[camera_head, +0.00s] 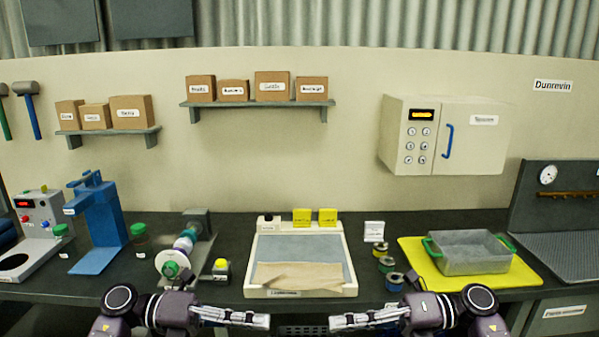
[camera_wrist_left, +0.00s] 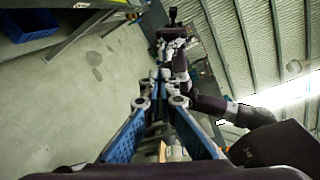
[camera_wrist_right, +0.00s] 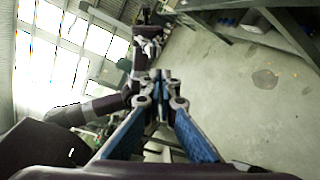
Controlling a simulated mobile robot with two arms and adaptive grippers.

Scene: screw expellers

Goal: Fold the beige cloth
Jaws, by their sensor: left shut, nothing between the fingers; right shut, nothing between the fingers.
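The beige cloth (camera_head: 299,275) lies on the front part of a white-framed tray with a grey bed (camera_head: 349,262) in the middle of the bench. The cloth is a wide strip with uneven edges, and part of the grey bed shows behind it. My left gripper (camera_head: 268,321) is shut and empty, in front of the bench edge and below the cloth in the head view. My right gripper (camera_head: 332,323) is also shut and empty, and points at the left one with a gap between them. Both wrist views show closed fingers and no cloth.
Left of the tray are a small yellow-topped bottle (camera_head: 221,268) and a machine with a white disc (camera_head: 172,262). Right are several spools (camera_head: 386,265) and a grey bin (camera_head: 470,255) on a yellow mat (camera_head: 415,256).

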